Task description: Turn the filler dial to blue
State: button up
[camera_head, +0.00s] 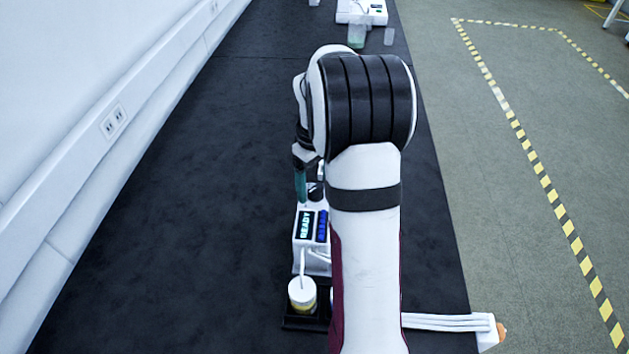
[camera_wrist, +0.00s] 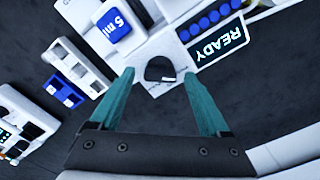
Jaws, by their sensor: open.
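The filler (camera_head: 299,254) is a white box on the dark bench, with a lit READY display (camera_head: 306,224) that also shows in the wrist view (camera_wrist: 220,50). Its dial is a black round knob (camera_head: 316,191), partly hidden by my arm in the head view. In the wrist view the dial (camera_wrist: 158,66) shows whole, with a small white mark at its lower right edge. My gripper (camera_wrist: 158,76) is open, its teal fingertips on either side of the dial with gaps between. One teal finger shows in the head view (camera_head: 300,186). I cannot tell its height over the dial.
A blue "5 ml" block (camera_wrist: 115,25) and a white rack with a blue part (camera_wrist: 65,90) lie left in the wrist view. A white jar (camera_head: 302,293) with a tube stands in front of the filler. The bench left of the filler is clear.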

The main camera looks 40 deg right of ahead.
grip_shut()
dwell(0.4)
jog(key=shift+m, duration=0.3)
jog(key=m, duration=0.4)
jog(key=shift+m, duration=0.3)
jog(key=shift+d+m, duration=0.1)
jog(key=shift+m, duration=2.1)
grip_release()
